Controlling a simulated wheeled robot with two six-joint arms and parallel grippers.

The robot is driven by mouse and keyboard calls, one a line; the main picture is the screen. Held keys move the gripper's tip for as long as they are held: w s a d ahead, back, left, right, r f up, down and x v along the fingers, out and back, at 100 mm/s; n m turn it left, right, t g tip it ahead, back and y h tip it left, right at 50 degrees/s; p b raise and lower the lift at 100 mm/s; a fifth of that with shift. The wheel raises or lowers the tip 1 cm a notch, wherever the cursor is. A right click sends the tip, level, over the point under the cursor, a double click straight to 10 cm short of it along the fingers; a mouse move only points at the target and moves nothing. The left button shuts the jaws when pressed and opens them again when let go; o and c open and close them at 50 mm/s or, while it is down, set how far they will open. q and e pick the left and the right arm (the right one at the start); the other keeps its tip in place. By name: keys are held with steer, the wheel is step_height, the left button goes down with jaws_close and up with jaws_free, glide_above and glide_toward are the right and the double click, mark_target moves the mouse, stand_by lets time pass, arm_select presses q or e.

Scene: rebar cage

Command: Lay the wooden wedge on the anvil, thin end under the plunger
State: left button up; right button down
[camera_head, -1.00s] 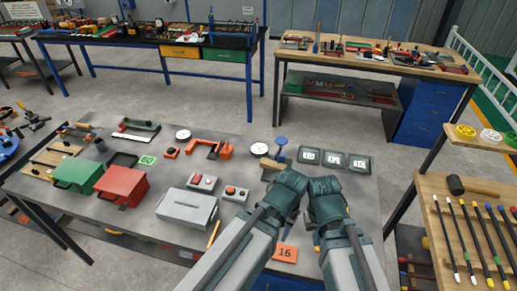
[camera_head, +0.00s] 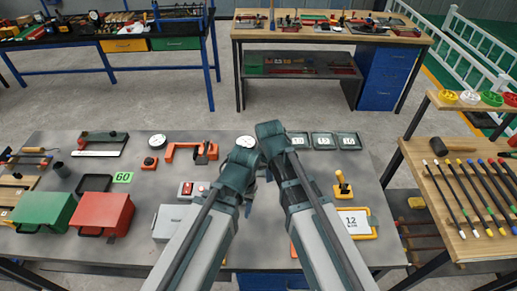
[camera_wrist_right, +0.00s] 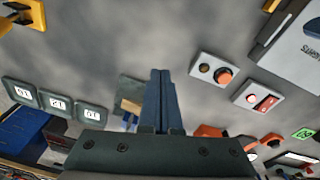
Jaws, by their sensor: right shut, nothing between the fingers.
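My right gripper (camera_head: 270,130) reaches over the middle of the grey table. In the right wrist view its two fingers (camera_wrist_right: 160,74) are pressed together with nothing between them. A tan wooden piece, seemingly the wedge (camera_wrist_right: 130,105), shows just left of those fingers on a grey-green block, seemingly the anvil (camera_wrist_right: 131,86). A small blue part, perhaps the plunger (camera_wrist_right: 130,119), is below it in that view. The fingers are apart from the wood in the picture; which end is thin is unclear. My left gripper (camera_head: 241,163) is beside the right one; its jaws are not clear. The arms hide the wedge in the head view.
Three grey display boxes (camera_head: 323,141) stand right of my grippers. Red (camera_head: 103,214) and green boxes (camera_head: 43,214) stand at left.

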steer(key=w+a+f+m+t+y+b, duration=0.1)
steer(key=w+a+t+b, duration=0.15)
steer(key=w, duration=1.75)
arm_select(q)
step_height(320, 180, down, 12)
steer(key=b, duration=0.8)
steer(key=shift+r+b, duration=0.15)
steer(key=shift+b, duration=0.15)
arm_select(e)
steer(key=x, duration=1)
steer(key=shift+d, duration=0.1)
steer(key=shift+s+d, duration=0.1)
steer(key=shift+s, duration=0.75)
arm_select(q)
steer(key=shift+r, duration=0.1)
arm_select(e)
steer(key=shift+r, duration=0.1)
